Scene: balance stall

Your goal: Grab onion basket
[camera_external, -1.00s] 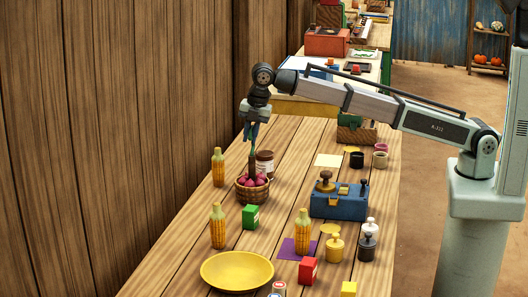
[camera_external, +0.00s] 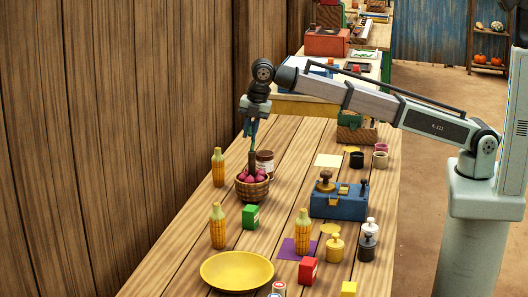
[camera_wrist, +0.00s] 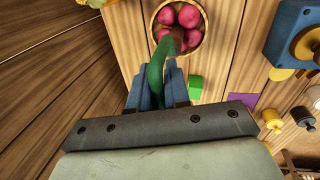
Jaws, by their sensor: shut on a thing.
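The onion basket (camera_external: 252,190) is a round brown wicker basket with reddish-pink onions (camera_external: 251,174) in it. It is near the middle of the wooden table in the external view, between two corn-shaped bottles. In the wrist view the basket (camera_wrist: 204,39) is at the top centre. A green and brown upright handle rises from it. My gripper (camera_external: 252,140) is above the basket, pointing down, with its blue fingers shut on the green upper part of this handle (camera_wrist: 157,70). The basket hangs upright and seems just clear of the table; the gap is too small to be sure.
A brown jar (camera_external: 265,162) stands close behind the basket, and a green box (camera_external: 250,217) close in front. Corn bottles (camera_external: 218,168) stand nearby. A blue balance box (camera_external: 338,203) is to the right, a yellow bowl (camera_external: 237,271) at the front. A wooden wall runs along the left.

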